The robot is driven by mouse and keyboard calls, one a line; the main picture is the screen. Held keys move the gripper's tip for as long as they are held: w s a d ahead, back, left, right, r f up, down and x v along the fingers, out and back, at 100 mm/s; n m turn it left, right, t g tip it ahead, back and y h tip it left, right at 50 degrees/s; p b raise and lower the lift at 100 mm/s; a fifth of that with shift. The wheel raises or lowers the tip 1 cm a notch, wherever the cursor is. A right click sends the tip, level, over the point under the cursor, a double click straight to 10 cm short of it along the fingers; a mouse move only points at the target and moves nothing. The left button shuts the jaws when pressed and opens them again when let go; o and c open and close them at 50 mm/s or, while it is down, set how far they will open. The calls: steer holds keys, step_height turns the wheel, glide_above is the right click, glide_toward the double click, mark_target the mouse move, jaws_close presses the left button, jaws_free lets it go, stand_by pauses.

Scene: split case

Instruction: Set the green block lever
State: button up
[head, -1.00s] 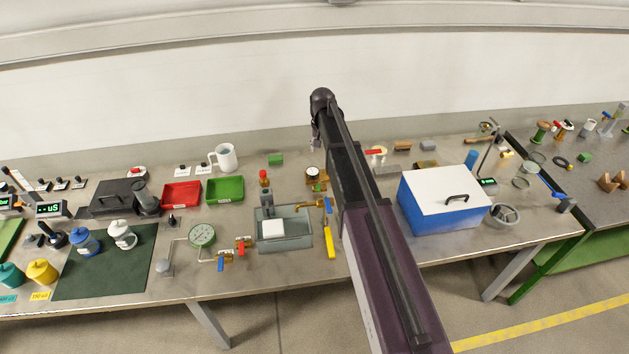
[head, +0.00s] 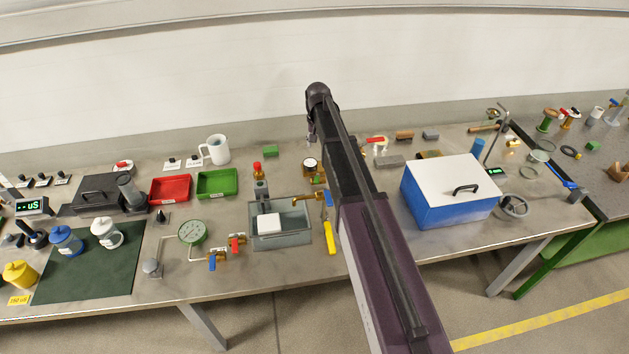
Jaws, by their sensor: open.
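Another green block (head: 593,146) lies on the right-hand table. I cannot tell a lever on either at this size. A small brass-and-green piece (head: 319,180) stands beside a round gauge near the middle; part of it is close to my arm. My gripper (head: 311,137) hangs at the far end of my arm, above the back of the table and right of the nearer green block. It is open, mostly hidden by the arm, and I see nothing held.
A grey basin (head: 282,240) with a white block stands in front, with red, blue and yellow levers around it. A red tray (head: 170,203) and green tray (head: 217,197) lie left. A blue box with white lid (head: 450,175) stands right of my arm.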

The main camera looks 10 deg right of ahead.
mark_target(317, 179)
step_height(317, 179, down, 2)
steer(key=shift+w+f+b, duration=0.15)
steer(key=shift+f+b, duration=0.05)
steer(key=shift+b, duration=0.6)
steer(key=shift+f, duration=0.25)
step_height(317, 179, down, 13)
steer(key=b, duration=1.3)
steer(key=shift+f+b, duration=0.15)
steer(key=shift+b, duration=0.25)
steer(key=shift+c, duration=0.2)
jaws_close()
